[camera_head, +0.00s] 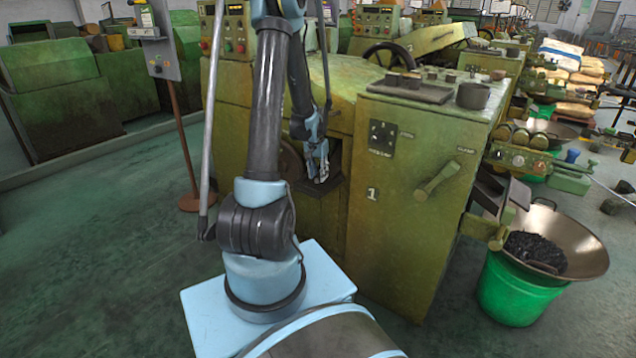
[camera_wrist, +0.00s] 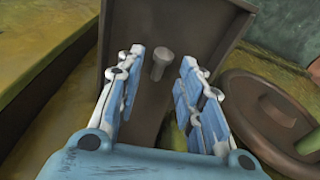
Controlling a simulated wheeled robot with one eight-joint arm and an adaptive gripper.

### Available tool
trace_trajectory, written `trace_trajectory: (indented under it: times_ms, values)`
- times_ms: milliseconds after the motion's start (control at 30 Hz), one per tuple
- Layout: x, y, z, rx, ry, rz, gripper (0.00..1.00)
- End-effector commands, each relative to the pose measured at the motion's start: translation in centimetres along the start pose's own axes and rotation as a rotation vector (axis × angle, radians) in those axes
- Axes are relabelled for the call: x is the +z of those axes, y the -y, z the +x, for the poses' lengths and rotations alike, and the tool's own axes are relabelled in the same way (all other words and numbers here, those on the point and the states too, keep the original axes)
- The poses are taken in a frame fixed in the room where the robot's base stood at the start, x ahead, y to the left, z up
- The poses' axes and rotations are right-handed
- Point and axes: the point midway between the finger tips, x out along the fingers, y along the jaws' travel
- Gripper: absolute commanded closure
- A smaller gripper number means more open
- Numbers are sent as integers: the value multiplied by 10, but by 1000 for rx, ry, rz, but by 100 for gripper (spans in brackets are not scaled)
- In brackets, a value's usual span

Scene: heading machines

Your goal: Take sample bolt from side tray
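The sample bolt (camera_wrist: 160,64) is a small grey bolt with a round head, in the dark brown side tray (camera_wrist: 222,28) in the wrist view. My gripper (camera_wrist: 161,60) is open, with its blue-and-white fingers apart on the left and right of the bolt in the picture. A gap shows between each finger and the bolt. I cannot tell how far the fingertips are above it. In the head view my gripper (camera_head: 320,174) points down into the recess in the green machine's side, above the tray (camera_head: 325,203). The bolt cannot be made out there.
The green machine (camera_head: 405,200) marked 1 stands close beside the recess, with a lever on its front. A brown wheel (camera_wrist: 270,115) is right of the tray in the wrist view. A wide pan (camera_head: 590,250) on a green bucket (camera_head: 515,295) stands at right.

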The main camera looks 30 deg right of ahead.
Motion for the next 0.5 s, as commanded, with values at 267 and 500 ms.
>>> trace_trajectory:
  times_ms: [267, 500]
  values:
    - [-1, 0, 18, 0, 0, -1, 66]
    - [0, 0, 18, 0, 0, -1, 66]
